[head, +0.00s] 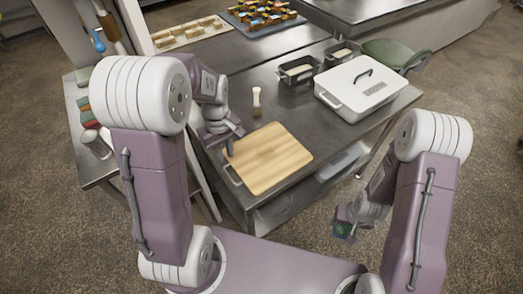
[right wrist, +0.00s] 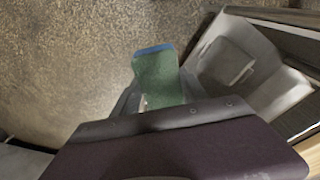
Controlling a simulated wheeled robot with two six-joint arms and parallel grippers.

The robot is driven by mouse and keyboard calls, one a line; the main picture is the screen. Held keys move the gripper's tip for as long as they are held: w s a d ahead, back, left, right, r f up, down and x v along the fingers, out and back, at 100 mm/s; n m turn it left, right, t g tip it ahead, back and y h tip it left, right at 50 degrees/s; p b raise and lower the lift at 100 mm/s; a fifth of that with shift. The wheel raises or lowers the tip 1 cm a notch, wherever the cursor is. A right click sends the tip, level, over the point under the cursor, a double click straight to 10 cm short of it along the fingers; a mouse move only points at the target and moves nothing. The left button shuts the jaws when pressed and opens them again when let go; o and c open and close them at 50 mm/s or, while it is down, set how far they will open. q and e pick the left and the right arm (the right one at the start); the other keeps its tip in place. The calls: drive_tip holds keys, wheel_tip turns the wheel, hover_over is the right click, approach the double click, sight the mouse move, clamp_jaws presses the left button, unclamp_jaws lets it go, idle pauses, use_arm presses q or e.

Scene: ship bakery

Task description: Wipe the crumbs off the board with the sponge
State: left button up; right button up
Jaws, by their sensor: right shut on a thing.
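The wooden board (head: 268,160) lies flat at the near left corner of the steel table, with a metal handle on its left side. I cannot make out crumbs on it at this size. My left gripper (head: 229,146) is low at the board's far left edge; its jaws are too small to read. My right gripper (head: 345,226) is out beyond the table's near right side, over the floor. It is shut on the sponge (right wrist: 157,80), green with a blue layer at its end, which also shows in the head view (head: 342,230).
A pale shaker-like bottle (head: 256,101) stands behind the board. A white lidded box (head: 361,87) and dark loaf tins (head: 298,70) stand to the right and back. A clear bin (head: 341,161) sits under the tabletop.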

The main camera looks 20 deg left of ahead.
sight(229, 176)
use_arm(q)
wheel_tip(229, 176, down, 12)
drive_tip(key=shift+s+a+b, duration=0.1)
drive_tip(key=shift+s+b, duration=0.05)
drive_tip(key=shift+b, duration=0.25)
clamp_jaws()
idle(1.3)
drive_tip(key=shift+o, duration=1.5)
unclamp_jaws()
